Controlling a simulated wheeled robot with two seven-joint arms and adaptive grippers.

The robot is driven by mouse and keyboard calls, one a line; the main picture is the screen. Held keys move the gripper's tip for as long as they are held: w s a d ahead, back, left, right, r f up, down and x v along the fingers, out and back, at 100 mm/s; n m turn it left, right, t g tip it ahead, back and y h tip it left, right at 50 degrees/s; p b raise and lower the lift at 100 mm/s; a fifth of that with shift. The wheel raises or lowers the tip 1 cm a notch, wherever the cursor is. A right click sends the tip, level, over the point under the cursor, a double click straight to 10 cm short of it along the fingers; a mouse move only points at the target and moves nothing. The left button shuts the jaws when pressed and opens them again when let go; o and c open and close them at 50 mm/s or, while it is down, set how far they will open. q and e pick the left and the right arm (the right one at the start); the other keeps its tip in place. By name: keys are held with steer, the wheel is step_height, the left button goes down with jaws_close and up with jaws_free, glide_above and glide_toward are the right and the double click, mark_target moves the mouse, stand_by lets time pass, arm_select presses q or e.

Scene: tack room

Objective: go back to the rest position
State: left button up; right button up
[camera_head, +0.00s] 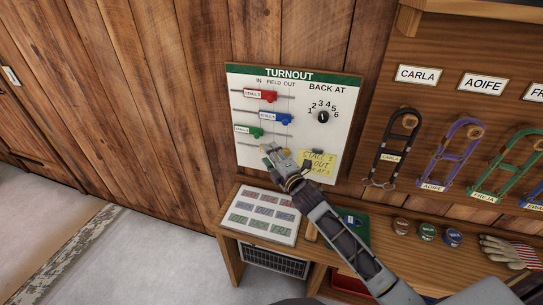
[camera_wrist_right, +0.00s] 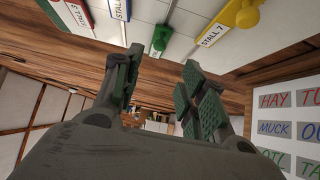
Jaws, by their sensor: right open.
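My right gripper (camera_head: 272,153) is in front of the lower part of the white TURNOUT board (camera_head: 342,92). In the right wrist view its two fingers (camera_wrist_right: 163,72) stand apart with nothing between them. The board carries a red slider (camera_head: 271,96), a blue slider (camera_head: 285,119) and a green slider (camera_head: 257,132). A yellow slider labelled STALL 7 (camera_wrist_right: 247,17) shows in the right wrist view, apart from the fingers; in the head view the gripper mostly covers it. My left gripper is not in view.
Below the board, a sheet of word tiles (camera_head: 264,213) lies on a wooden bench (camera_head: 228,232). Lead ropes or straps, including a black one (camera_head: 396,140), hang at the right. Several small round tins (camera_head: 427,232) and gloves (camera_head: 500,250) lie on the bench. The floor at left is clear.

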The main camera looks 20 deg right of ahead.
steer(key=shift+s, duration=0.1)
stand_by(0.5)
steer(key=s+d+f+m+g+h, duration=0.3)
steer(key=s+f+m+g, duration=0.4)
steer(key=s+f+m, duration=0.5)
steer(key=s+f+m+g, duration=0.3)
steer(key=s+g, duration=0.1)
steer(key=s, duration=0.6)
steer(key=s+f+m+g, duration=0.3)
steer(key=s, duration=0.7)
steer(key=s+f+g, duration=0.1)
steer(key=s+f, duration=0.2)
steer(key=f, duration=3)
steer(key=s+d+f, duration=0.2)
steer(key=s+f, duration=0.7)
steer(key=s, duration=0.2)
steer(key=s+d+f+g, duration=0.1)
steer(key=s+d+f, duration=0.1)
steer(key=s+f, duration=0.8)
steer(key=shift+s+f+g, duration=0.25)
steer(key=shift+s+g, duration=0.05)
steer(key=shift+s, duration=0.35)
